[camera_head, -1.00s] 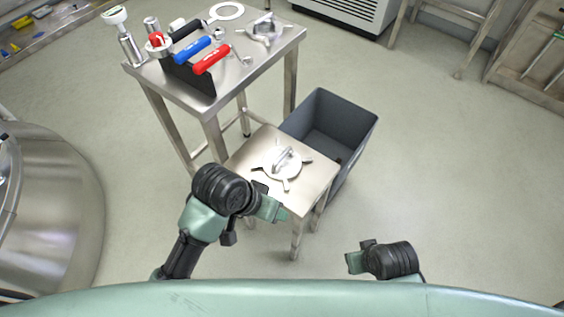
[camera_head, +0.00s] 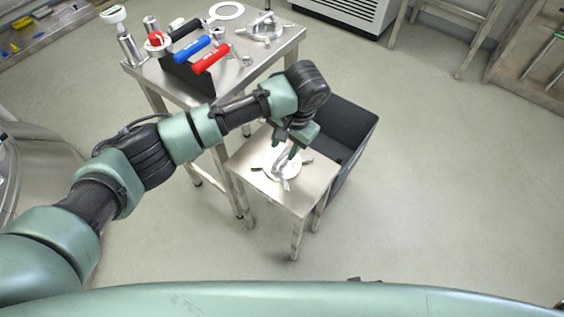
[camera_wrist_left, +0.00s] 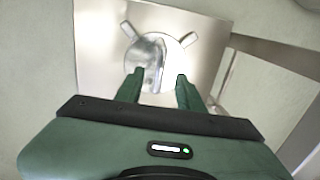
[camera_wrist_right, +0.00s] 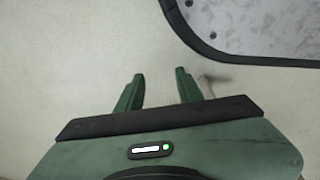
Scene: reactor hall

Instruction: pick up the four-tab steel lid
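A round steel lid (camera_head: 269,170) with tabs and a raised handle lies on the low steel stool (camera_head: 300,196). My left gripper (camera_head: 287,150) is over the lid from above, pointing down. In the left wrist view, the lid (camera_wrist_left: 172,52) shows two tabs at its far side, and its near side is partly hidden. The open fingers of the left gripper (camera_wrist_left: 160,84) stand to either side of the line of the handle (camera_wrist_left: 150,62); contact cannot be told. My right gripper (camera_wrist_right: 158,82) is open and empty over the floor.
A dark grey bin (camera_head: 355,130) stands just behind the stool. A taller steel table (camera_head: 262,62) at the back holds another steel lid-like part (camera_head: 266,30), a ring (camera_head: 226,11), and blue (camera_head: 193,49) and red (camera_head: 211,58) handled tools. Floor to the right is clear.

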